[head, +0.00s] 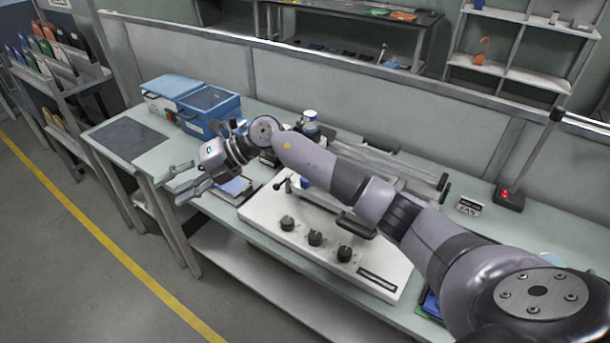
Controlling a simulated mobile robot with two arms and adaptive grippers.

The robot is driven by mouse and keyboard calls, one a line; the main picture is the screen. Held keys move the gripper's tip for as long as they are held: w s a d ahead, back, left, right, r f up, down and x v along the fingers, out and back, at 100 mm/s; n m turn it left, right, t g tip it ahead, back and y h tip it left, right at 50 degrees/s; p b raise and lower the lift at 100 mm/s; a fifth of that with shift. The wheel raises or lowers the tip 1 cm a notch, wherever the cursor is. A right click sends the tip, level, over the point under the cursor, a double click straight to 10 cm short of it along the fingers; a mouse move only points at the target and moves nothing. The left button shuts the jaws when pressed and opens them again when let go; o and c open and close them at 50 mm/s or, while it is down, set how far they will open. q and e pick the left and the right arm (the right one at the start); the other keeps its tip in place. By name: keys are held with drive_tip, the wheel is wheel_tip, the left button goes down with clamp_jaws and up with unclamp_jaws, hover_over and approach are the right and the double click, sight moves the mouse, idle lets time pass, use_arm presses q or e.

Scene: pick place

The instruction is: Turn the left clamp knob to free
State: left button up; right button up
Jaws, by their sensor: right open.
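A white panel unit (265,218) sits on the bench, with three black knobs in a row on its front. The left knob (287,223) is upright, with the middle knob (315,238) and right knob (344,254) beside it. Their turn positions are too small to read. My right gripper (180,184) is open and empty, left of the panel near the bench's front edge. It is well apart from the left knob. My right arm crosses over the panel and hides part of its back. My left gripper is not in view.
A blue box (208,108) stands behind my right gripper, and a dark mat (130,140) lies on the left bench end. A low partition (340,75) runs behind.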

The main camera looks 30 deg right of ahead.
drive_tip(key=s+d+r+m+g+h, duration=0.15)
drive_tip(key=d+h, duration=0.25)
drive_tip(key=d, duration=0.6)
drive_tip(key=d+r+m+g+h, duration=0.1)
drive_tip(key=d+r+h, duration=0.25)
drive_tip(key=d, duration=0.75)
drive_tip(key=s+d+r+m+g+h, duration=0.15)
drive_tip(key=d+h, duration=0.35)
drive_tip(key=d, duration=0.5)
drive_tip(key=shift+n, duration=0.5)
drive_tip(key=f+p, duration=0.1)
drive_tip(key=f, duration=0.4)
drive_tip(key=f+p, duration=0.1)
drive_tip(key=f, duration=0.5)
drive_tip(key=f+p, duration=0.2)
drive_tip(key=f, duration=0.4)
drive_tip(key=shift+w+a+f, duration=0.1)
drive_tip(key=shift+w+f, duration=0.15)
drive_tip(key=shift+w, duration=0.05)
clamp_jaws()
